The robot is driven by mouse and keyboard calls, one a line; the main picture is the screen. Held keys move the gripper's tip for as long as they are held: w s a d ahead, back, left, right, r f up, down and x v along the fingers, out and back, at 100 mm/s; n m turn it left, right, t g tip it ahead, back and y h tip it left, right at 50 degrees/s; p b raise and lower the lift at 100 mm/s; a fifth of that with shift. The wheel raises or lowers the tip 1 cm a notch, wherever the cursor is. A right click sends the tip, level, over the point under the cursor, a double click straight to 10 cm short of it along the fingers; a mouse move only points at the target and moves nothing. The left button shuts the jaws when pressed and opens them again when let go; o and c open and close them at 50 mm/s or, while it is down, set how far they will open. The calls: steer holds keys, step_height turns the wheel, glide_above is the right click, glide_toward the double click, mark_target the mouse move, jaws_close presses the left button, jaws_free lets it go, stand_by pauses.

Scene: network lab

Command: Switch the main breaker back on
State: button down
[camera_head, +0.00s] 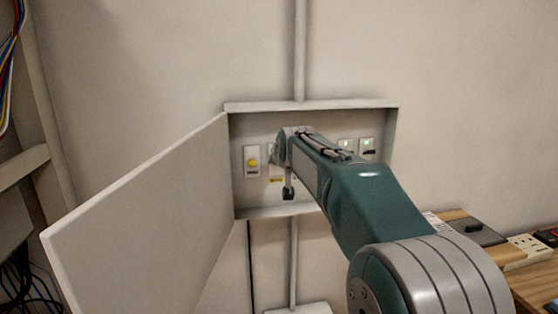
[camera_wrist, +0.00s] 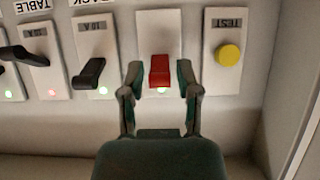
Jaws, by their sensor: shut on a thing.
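The main breaker's red lever (camera_wrist: 160,68) is in the middle of the wrist view, on a white plate with a green light by it. My gripper (camera_wrist: 160,75) has one finger on each side of the red lever and is shut on it. The wrist view appears upside down, as the labels are inverted. In the head view, the open breaker box (camera_head: 315,107) is on the wall, and my arm hides the red lever and most of my gripper.
A yellow test button (camera_wrist: 229,55) is beside the red lever. On the other side are black breaker levers (camera_wrist: 90,73), with green lights and one red light. The box door (camera_head: 150,215) stands open at left. A wooden bench (camera_head: 535,285) with equipment is at lower right.

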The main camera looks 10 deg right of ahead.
steer(key=shift+c, duration=1.5)
jaws_free()
steer(key=shift+w+a, duration=0.1)
steer(key=v, duration=1.1)
steer(key=shift+s, duration=0.45)
steer(key=shift+r, duration=0.1)
steer(key=s+f+g, duration=0.2)
steer(key=s+f, duration=0.5)
steer(key=s, duration=0.3)
steer(key=s+f+g, duration=0.2)
steer(key=s+f, duration=0.5)
steer(key=s, duration=0.4)
steer(key=s+f+g, duration=0.2)
steer(key=s+f, duration=0.5)
steer(key=s, duration=0.4)
steer(key=shift+s+f+g, duration=0.25)
steer(key=shift+f+g, duration=0.05)
steer(key=shift+f, duration=0.05)
